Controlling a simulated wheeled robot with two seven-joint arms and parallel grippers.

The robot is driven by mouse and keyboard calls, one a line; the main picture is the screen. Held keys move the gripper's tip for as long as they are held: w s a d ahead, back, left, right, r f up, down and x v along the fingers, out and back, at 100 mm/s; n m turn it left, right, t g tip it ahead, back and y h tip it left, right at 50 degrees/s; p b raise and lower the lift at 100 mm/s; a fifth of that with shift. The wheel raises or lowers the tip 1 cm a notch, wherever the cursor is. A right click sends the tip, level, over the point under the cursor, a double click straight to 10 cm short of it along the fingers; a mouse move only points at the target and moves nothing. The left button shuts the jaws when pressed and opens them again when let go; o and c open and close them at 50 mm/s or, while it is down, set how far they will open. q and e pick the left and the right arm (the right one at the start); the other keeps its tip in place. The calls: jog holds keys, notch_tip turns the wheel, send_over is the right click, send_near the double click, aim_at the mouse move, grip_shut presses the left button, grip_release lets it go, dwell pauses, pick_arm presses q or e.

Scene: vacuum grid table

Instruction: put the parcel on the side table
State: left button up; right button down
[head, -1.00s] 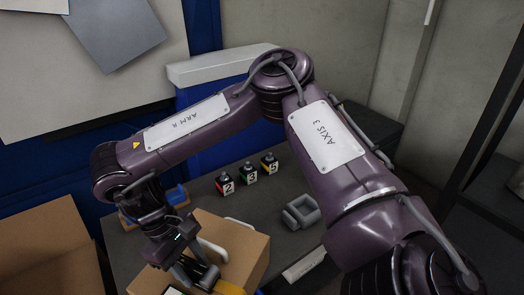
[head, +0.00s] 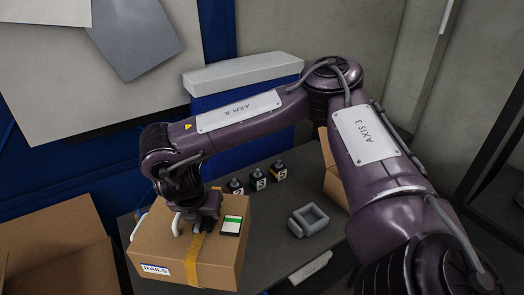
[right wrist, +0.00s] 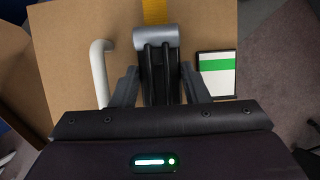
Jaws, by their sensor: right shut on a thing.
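The parcel (head: 168,248) is a brown cardboard box with yellow tape, a "RAILS" label, a white handle and a green-and-white label on top. In the head view it is at lower left, overlapping the front left of a dark grey table (head: 268,244); I cannot tell whether this is the side table. My right gripper (head: 196,226) points down at the parcel's top and is shut on it. In the right wrist view the parcel's top (right wrist: 65,55) fills the upper middle, with a grey cylindrical part between the fingers. Its underside is hidden. My left gripper is not in view.
An open cardboard box (head: 65,240) stands at left, another (head: 333,180) behind my arm. A white-lidded blue bin (head: 245,72) is behind. Bare tabletop lies around the ring.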

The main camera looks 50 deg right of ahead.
jog(key=d+r+n, duration=0.1)
jog(key=d+n, duration=0.1)
jog(key=w+d+r+n+y+p, duration=0.1)
jog(key=d+n, duration=0.1)
jog(key=w+d+r+n+t+y+p, duration=0.1)
jog(key=d+n, duration=0.1)
jog(key=d, duration=0.1)
jog(key=shift+r, duration=0.3)
jog(key=shift+w+d+r+n+t, duration=0.15)
jog(key=shift+d+r+n, duration=0.15)
jog(key=shift+d+n, duration=0.15)
jog(key=shift+w+d+r+n+t, duration=0.15)
jog(key=shift+d+r+n, duration=0.1)
jog(key=shift+d+n, duration=0.2)
jog(key=shift+y, duration=0.3)
notch_tip(320, 180, down, 15)
jog(key=b, duration=0.8)
jog(key=shift+r, duration=0.15)
jog(key=shift+f+p, duration=0.3)
jog(key=shift+f, duration=2.25)
jog(key=c, duration=0.8)
grip_release()
jog(key=shift+s, duration=0.1)
